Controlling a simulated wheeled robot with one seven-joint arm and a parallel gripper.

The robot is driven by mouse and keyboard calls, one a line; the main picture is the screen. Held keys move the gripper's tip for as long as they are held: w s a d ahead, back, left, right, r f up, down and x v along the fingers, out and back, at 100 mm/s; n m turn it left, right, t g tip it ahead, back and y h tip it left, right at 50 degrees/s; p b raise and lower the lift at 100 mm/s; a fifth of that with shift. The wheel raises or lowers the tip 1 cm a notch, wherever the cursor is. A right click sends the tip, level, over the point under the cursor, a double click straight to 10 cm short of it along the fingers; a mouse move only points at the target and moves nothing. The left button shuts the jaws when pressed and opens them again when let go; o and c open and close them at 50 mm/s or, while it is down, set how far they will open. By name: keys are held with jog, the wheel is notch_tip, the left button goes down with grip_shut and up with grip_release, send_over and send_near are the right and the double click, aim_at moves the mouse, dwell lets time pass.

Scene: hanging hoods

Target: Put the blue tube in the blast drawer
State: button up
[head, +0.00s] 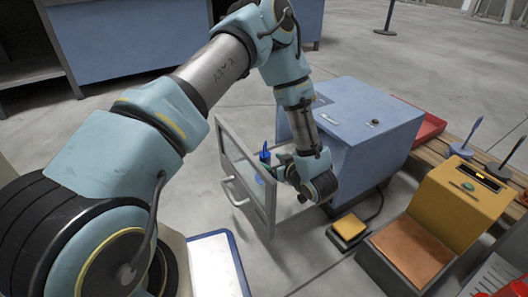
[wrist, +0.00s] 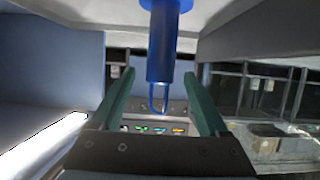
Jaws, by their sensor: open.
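The blue tube (head: 265,152) shows in the head view just behind the glass front of the pulled-out drawer (head: 236,150), beside my gripper (head: 281,171). In the wrist view the blue tube (wrist: 166,55) runs down from the top edge, between the two green fingers of my gripper (wrist: 158,76). The fingers stand apart with a gap on each side of the tube. The drawer has a grey frame and a bar handle, and it sticks out from the blue cabinet (head: 365,120). My arm hides part of the drawer's inside.
A yellow box with a brown front (head: 415,250) stands at the right. A small yellow pedal (head: 349,229) lies on the floor by the cabinet. A red tray (head: 425,125) sits on a wooden bench behind. A blue-rimmed white panel (head: 215,262) is at the bottom.

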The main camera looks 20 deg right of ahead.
jog(key=p+v, duration=0.1)
jog(key=v, duration=0.4)
jog(key=shift+p, duration=0.35)
